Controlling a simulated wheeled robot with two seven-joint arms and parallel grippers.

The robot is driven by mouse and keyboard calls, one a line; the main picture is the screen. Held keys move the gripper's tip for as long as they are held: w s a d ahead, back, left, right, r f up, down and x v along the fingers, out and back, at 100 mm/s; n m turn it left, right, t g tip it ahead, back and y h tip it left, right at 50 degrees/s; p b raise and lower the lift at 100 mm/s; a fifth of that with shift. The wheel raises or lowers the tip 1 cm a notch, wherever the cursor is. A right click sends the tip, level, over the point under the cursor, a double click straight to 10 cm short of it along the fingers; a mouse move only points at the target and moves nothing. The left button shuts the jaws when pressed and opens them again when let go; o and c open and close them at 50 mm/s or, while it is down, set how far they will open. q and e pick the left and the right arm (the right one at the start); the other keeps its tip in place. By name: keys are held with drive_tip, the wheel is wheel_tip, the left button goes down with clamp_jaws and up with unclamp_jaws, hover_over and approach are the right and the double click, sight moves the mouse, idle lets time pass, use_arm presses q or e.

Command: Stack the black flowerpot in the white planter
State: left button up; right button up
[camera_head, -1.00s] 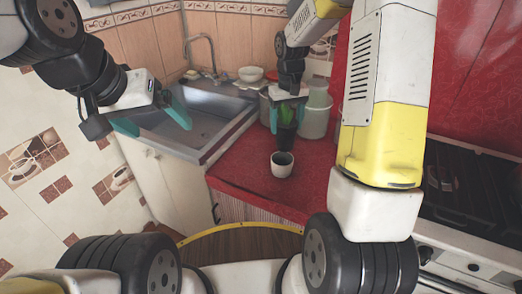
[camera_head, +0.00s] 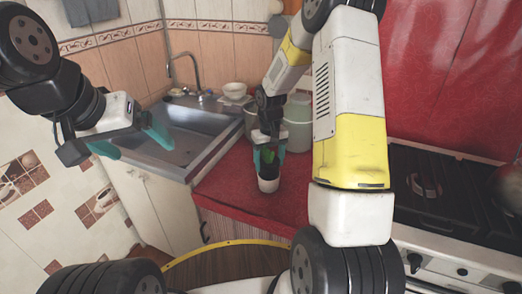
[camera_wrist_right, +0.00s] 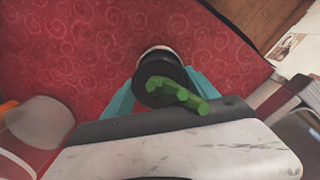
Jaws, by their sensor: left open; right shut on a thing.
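The black flowerpot (camera_head: 268,170), with a green plant (camera_head: 268,160) in it, is held by my right gripper (camera_head: 268,156), which is shut on it. It is upright and directly over the white planter (camera_head: 268,185), its lower part apparently inside the planter's mouth; I cannot tell how deep it sits. In the right wrist view the black flowerpot (camera_wrist_right: 157,68) is between the teal fingers and hides most of the white planter (camera_wrist_right: 158,49), whose pale rim shows past it. My left gripper (camera_head: 132,144) is open and empty, in front of the sink at the left.
The planter stands on the red counter (camera_head: 225,190) near its front edge. Pale canisters (camera_head: 297,125) stand behind the flowerpot. The metal sink (camera_head: 190,140) is to the left, with a white bowl (camera_head: 234,90) behind it. A black stove (camera_head: 450,195) is at the right.

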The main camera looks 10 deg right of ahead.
drive_tip(key=shift+f, duration=0.25)
drive_tip(key=o, duration=1.8)
drive_tip(key=shift+f, duration=0.1)
drive_tip(key=s+r+t, duration=0.1)
drive_tip(key=s+r, duration=0.1)
drive_tip(key=r, duration=0.8)
drive_tip(key=s+r, duration=0.3)
drive_tip(key=r, duration=0.7)
drive_tip(key=s+a+r+t+y, duration=0.1)
drive_tip(key=s+r, duration=0.3)
drive_tip(key=s, duration=0.5)
drive_tip(key=s+a+r+m+t+y, duration=0.1)
drive_tip(key=s+r+t, duration=0.3)
drive_tip(key=s, duration=0.6)
drive_tip(key=shift+s+r, duration=0.15)
drive_tip(key=shift+r, duration=0.1)
drive_tip(key=shift+a, duration=0.1)
